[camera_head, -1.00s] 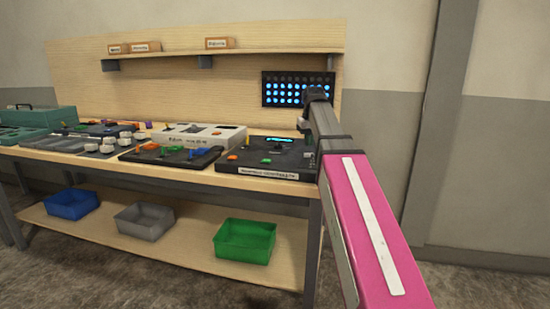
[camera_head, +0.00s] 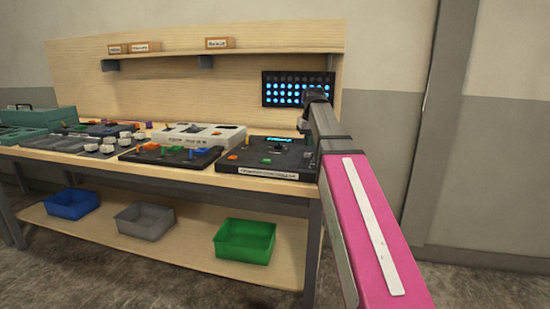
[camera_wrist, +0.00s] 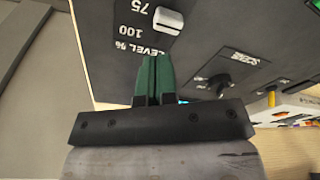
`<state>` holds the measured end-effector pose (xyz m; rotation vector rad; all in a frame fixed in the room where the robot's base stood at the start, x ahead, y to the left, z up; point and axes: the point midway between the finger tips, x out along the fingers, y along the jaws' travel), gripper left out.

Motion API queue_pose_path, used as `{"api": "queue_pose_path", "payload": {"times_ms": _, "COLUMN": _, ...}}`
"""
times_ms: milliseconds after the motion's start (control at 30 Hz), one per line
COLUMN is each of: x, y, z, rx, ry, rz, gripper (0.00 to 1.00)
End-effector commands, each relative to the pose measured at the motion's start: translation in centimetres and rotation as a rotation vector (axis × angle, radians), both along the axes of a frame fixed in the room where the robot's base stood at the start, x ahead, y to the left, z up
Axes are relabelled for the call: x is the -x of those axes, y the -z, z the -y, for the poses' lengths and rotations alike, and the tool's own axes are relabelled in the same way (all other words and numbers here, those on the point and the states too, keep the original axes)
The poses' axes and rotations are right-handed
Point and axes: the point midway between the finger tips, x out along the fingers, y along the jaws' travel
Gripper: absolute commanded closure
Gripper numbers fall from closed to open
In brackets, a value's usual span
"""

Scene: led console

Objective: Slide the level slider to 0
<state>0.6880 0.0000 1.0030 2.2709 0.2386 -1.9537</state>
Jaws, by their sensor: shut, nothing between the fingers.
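The level slider's light grey knob (camera_wrist: 168,20) shows at the top of the wrist view, beside the printed marks 75 and 100 and the label "LEVEL %". The lower marks are out of that view. My gripper (camera_wrist: 153,62) has green fingers, closed together and empty. In the picture its fingertips lie just below the knob, near the 100 end; I cannot tell whether they touch it. The dark console (camera_head: 262,168) stands at the right end of the bench in the head view. My arm hides its right part and the gripper there.
In the wrist view a black joystick-like control (camera_wrist: 218,82) sits to the right of the fingers. In the head view a panel of lit blue dots (camera_head: 298,89) hangs behind the console. Other consoles, such as one with coloured levers (camera_head: 170,154), stand to the left.

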Motion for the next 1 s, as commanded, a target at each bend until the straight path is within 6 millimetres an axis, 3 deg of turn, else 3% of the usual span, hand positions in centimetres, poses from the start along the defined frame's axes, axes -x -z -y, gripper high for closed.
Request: {"api": "queue_pose_path", "payload": {"times_ms": 1000, "x": 0.3, "y": 1.8, "z": -0.1, "rx": 0.000, "ry": 0.000, "rz": 0.000, "gripper": 1.00}}
